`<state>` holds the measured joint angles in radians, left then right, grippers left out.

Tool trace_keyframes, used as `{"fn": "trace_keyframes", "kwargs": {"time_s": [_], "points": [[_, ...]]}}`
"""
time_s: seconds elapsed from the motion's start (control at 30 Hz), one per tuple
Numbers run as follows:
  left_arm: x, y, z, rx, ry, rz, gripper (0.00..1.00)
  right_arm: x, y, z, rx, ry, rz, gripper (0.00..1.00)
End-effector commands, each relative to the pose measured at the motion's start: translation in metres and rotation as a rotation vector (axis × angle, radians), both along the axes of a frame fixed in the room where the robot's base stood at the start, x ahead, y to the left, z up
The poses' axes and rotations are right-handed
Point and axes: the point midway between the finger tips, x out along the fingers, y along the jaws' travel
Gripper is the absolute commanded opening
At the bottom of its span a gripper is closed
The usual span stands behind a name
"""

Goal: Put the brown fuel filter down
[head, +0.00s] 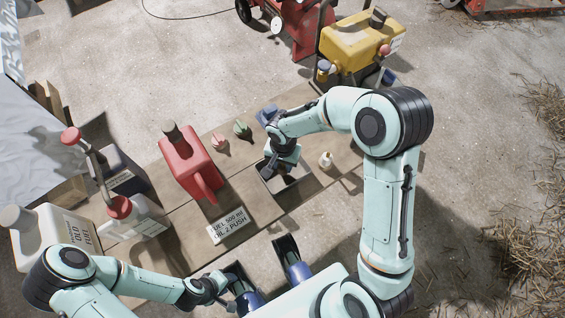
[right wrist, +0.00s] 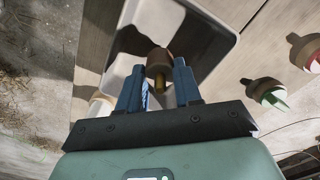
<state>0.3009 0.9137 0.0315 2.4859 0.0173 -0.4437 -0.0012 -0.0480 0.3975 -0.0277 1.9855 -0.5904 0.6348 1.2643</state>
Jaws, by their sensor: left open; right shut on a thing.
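My right gripper (head: 284,158) reaches down over an open light tray (head: 284,188) on the plank. In the right wrist view, this gripper (right wrist: 158,75) is shut on the brown fuel filter (right wrist: 158,58), a brown round body with a brass stem. The filter is in front of the pale tray's inside (right wrist: 150,22); I cannot tell whether it touches the tray floor. In the head view the filter is mostly hidden by the gripper. My left gripper (head: 261,257) is open and empty near the plank's front edge.
Pink (head: 219,141) and green (head: 242,129) filters stand left of the tray, a cream one (head: 326,160) right of it.

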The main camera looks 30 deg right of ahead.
Motion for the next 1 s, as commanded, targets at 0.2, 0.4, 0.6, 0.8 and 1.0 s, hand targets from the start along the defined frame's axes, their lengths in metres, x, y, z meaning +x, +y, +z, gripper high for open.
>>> {"fn": "trace_keyframes", "kwargs": {"time_s": [0.2,0.4,0.6,0.8,1.0], "points": [[0.000,0.000,0.000,0.000,-0.001,0.000,0.43,0.000,0.000,0.001,0.000,-0.001,0.000,0.00],[0.004,0.002,-0.003,0.005,-0.011,0.005,0.43,0.000,0.000,-0.003,0.000,-0.001,0.000,0.00],[0.004,0.002,-0.003,0.005,-0.011,0.005,0.43,0.000,0.000,-0.002,0.000,-0.001,0.000,0.59],[0.004,0.002,-0.002,0.004,-0.010,0.004,0.43,0.000,0.000,-0.002,0.000,-0.001,0.000,0.59],[-0.002,-0.001,0.005,-0.002,0.005,-0.002,0.43,0.001,0.000,0.018,0.000,-0.006,0.000,0.59]]}}
